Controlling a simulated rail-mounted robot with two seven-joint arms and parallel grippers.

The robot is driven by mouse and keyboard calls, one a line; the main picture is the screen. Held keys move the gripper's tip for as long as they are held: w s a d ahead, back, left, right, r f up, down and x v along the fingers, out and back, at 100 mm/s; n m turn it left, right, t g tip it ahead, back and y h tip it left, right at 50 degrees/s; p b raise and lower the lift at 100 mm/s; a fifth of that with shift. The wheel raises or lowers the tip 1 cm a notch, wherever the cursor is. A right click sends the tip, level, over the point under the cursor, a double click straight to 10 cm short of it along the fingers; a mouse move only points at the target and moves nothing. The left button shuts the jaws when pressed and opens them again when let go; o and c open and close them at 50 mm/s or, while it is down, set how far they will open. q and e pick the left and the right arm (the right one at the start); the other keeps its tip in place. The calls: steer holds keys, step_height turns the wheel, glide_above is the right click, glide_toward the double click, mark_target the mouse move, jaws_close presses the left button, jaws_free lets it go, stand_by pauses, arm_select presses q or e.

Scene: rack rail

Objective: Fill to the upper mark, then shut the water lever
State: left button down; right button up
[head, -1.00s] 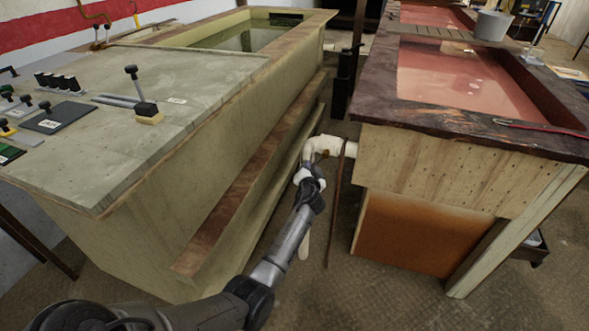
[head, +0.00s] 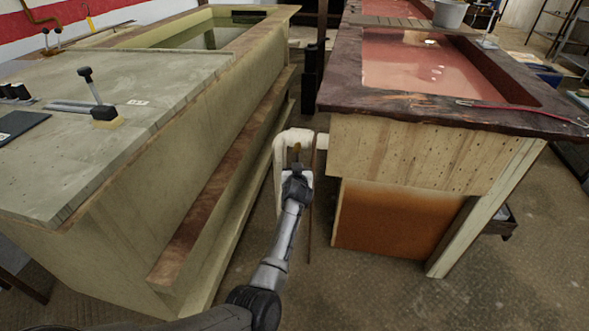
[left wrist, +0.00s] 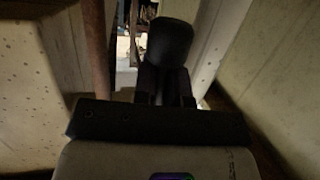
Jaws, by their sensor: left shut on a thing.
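My left gripper (head: 297,172) reaches into the gap between the two tanks, just beside a white bent pipe (head: 280,160) on the end of the right tank. In the left wrist view, its dark fingers (left wrist: 165,85) are shut on a dark rounded handle (left wrist: 170,42). Whether this is the water lever I cannot tell. The left tank's water (head: 205,36) is greenish; the right tank (head: 350,100) holds reddish liquid (head: 440,70). No level mark can be made out. My right gripper is out of view.
A black-knobbed lever (head: 92,90) stands on the left tank's grey top. A thin brown rod (head: 310,200) hangs right of the pipe. A ledge (head: 215,190) runs along the left tank's side. A grey bucket (head: 449,13) stands at the back right.

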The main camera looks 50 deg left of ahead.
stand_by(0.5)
arm_select(q)
steer(key=c, duration=1.2)
jaws_free()
steer(key=shift+d, duration=0.15)
steer(key=shift+o, duration=0.2)
steer(key=shift+s+d+r+p, duration=0.25)
steer(key=shift+p, duration=0.2)
steer(key=p+v, duration=0.6)
steer(key=v, duration=0.7)
steer(key=shift+f, duration=0.15)
steer(key=shift+a, duration=0.1)
